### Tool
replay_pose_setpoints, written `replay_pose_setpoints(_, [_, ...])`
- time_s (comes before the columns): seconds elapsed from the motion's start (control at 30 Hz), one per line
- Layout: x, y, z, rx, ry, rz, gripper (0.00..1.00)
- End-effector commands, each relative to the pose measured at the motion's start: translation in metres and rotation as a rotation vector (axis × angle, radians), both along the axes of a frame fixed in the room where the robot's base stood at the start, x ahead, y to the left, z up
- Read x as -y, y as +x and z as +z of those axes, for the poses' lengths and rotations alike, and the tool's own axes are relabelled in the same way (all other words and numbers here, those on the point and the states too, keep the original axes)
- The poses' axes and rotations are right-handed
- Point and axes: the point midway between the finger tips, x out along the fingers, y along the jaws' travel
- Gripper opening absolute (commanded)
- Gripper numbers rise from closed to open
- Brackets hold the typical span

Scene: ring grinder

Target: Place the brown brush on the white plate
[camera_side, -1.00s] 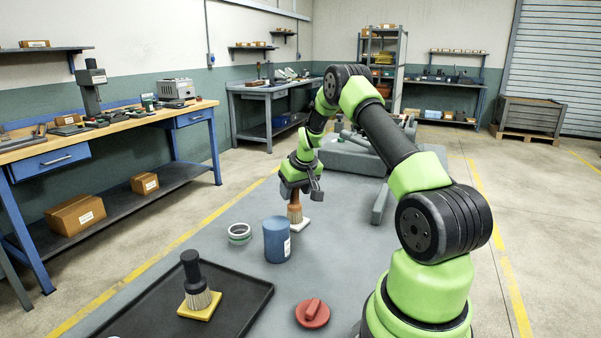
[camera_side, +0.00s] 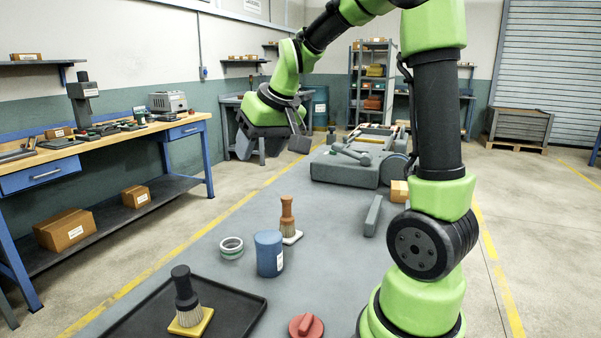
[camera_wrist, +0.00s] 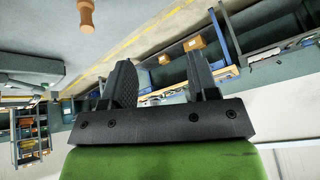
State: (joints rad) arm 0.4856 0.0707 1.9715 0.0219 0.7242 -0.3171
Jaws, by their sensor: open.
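The brown brush (camera_side: 287,219) stands upright, bristles down, on the white plate (camera_side: 292,238) on the grey work surface. Its brown handle (camera_wrist: 86,14) also shows at the top left of the wrist view. My gripper (camera_side: 272,157) is raised well above and to the left of the brush in the side view, apart from it. Its two dark fingers (camera_wrist: 166,82) are spread in the wrist view with nothing between them.
A blue cylinder (camera_side: 269,253) stands just in front of the brush, with a ring roll (camera_side: 231,247) to its left. A black-handled brush (camera_side: 185,290) stands on a yellow plate (camera_side: 192,323) in a black tray (camera_side: 240,304). A red knob (camera_side: 306,326) is in front.

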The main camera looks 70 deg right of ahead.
Motion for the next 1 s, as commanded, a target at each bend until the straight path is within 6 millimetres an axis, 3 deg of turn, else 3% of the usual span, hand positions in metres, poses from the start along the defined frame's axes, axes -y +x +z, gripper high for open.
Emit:
replay_pose_setpoints(0.03, [-0.030, -0.012, 0.014, 0.031, 0.012, 0.034, 0.54])
replay_pose_setpoints(0.1, [-0.063, -0.033, 0.025, 0.060, 0.042, 0.065, 0.54])
replay_pose_setpoints(0.2, [-0.102, -0.066, 0.033, 0.095, 0.087, 0.110, 0.54])
replay_pose_setpoints(0.33, [-0.135, -0.106, 0.031, 0.126, 0.143, 0.158, 0.54])
replay_pose_setpoints(0.53, [-0.153, -0.138, 0.023, 0.143, 0.194, 0.196, 0.54])
replay_pose_setpoints(1.0, [-0.155, -0.142, 0.021, 0.144, 0.200, 0.197, 0.54])
